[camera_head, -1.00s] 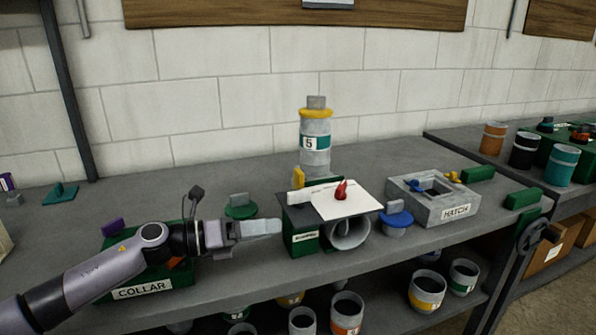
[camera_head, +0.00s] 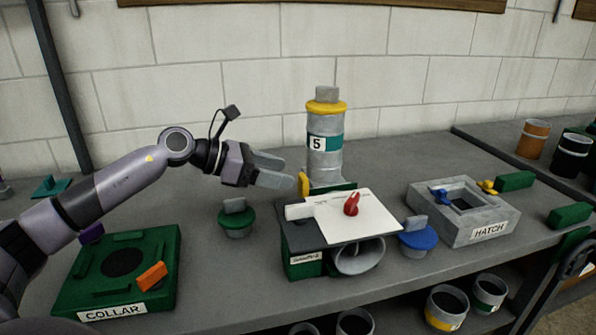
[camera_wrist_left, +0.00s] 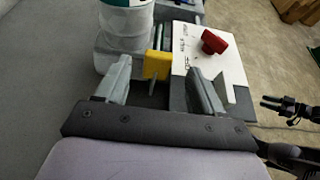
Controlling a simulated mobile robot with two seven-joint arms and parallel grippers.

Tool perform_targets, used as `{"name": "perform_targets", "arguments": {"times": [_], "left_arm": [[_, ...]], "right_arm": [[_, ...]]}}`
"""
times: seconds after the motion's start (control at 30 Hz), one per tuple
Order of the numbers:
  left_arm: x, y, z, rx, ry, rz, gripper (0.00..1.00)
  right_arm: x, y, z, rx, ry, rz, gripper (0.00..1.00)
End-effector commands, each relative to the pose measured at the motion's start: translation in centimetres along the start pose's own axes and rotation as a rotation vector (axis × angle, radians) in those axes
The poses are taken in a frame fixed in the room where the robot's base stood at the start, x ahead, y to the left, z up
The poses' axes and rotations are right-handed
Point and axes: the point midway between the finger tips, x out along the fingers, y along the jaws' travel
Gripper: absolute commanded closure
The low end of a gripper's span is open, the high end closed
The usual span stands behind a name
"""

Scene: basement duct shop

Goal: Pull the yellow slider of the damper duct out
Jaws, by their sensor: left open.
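The damper duct (camera_head: 324,155) is a grey upright cylinder with a yellow collar and a "5" label, standing behind a dark board. The yellow slider (camera_head: 303,183) is a small upright tab at its left foot; it also shows in the left wrist view (camera_wrist_left: 156,65), ahead of the fingers. My left gripper (camera_head: 277,173) is open and empty, its fingers pointing at the slider from the left. In the left wrist view the slider lies between the lines of the two fingers (camera_wrist_left: 158,85), apart from both. A black gripper, seemingly my right (camera_wrist_left: 286,107), shows at the right edge.
A white card with a red knob (camera_head: 351,204) lies on the board in front of the duct. A green lidded piece (camera_head: 237,220) and a blue one (camera_head: 417,238) flank it. The green collar box (camera_head: 160,270) is at front left, the grey hatch box (camera_head: 450,225) at right.

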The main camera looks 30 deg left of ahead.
Motion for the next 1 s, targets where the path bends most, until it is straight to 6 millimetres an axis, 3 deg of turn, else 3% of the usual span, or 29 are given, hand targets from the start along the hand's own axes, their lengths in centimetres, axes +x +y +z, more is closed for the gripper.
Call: {"name": "perform_targets", "arguments": {"times": [0.3,0.73,0.77,0.97,1.0], "left_arm": [[3.7,0.0,0.2,-0.002,-0.004,0.0,0.32],[4.7,0.0,0.0,-0.001,-0.001,0.0,0.32],[4.7,0.0,0.0,-0.001,-0.001,0.0,0.35],[4.7,0.0,0.0,-0.001,-0.001,0.0,1.0],[4.7,0.0,0.0,-0.001,-0.001,0.0,1.0]], "right_arm": [[-0.9,0.0,-1.2,-0.001,0.0,-0.001,0.57],[-0.8,0.0,-1.5,-0.002,0.004,-0.001,0.57],[-0.8,0.0,-1.5,-0.002,0.004,-0.001,0.57],[-0.8,0.0,-1.5,-0.002,0.005,-0.001,0.57],[-0.8,0.0,-1.5,-0.002,0.005,-0.001,0.57]]}}
